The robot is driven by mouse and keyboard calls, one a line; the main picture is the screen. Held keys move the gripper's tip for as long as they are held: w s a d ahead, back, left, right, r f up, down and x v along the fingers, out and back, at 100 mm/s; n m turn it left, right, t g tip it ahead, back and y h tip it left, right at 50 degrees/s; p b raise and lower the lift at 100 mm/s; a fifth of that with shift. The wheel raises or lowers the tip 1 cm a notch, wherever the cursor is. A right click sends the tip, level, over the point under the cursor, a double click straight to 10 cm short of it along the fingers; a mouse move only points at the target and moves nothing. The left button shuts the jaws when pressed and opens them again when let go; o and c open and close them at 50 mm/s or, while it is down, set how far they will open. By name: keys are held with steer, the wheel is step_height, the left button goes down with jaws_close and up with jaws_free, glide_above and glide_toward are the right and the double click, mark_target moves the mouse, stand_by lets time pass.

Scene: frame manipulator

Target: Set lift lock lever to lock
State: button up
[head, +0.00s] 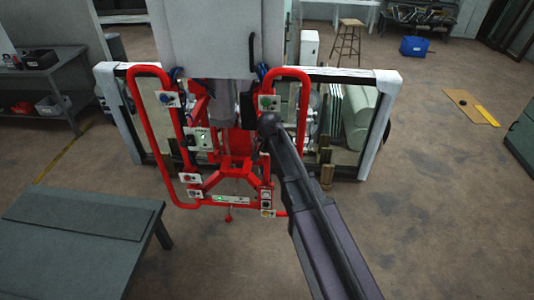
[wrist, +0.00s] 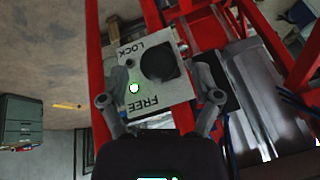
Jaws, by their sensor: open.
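The lock panel (wrist: 155,97), a pale plate printed LOCK at one end and FREE at the other, fills the middle of the wrist view. A round dark knob or lever (wrist: 158,62) sits on it near the LOCK end; its exact setting is hard to tell. A green light (wrist: 134,88) glows beside it. My gripper (wrist: 160,96) is open, with one finger on each side of the panel and nothing held. In the head view my gripper (head: 268,122) is at the right side of the red frame (head: 235,165), its fingers indistinct.
Red tube handles (head: 302,110) flank the frame, which carries several other small control plates (head: 200,138). A white-edged window frame (head: 381,120) stands behind it. A dark table (head: 80,215) is at the lower left.

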steer(key=shift+b+x, duration=0.75)
steer(key=shift+x, duration=0.35)
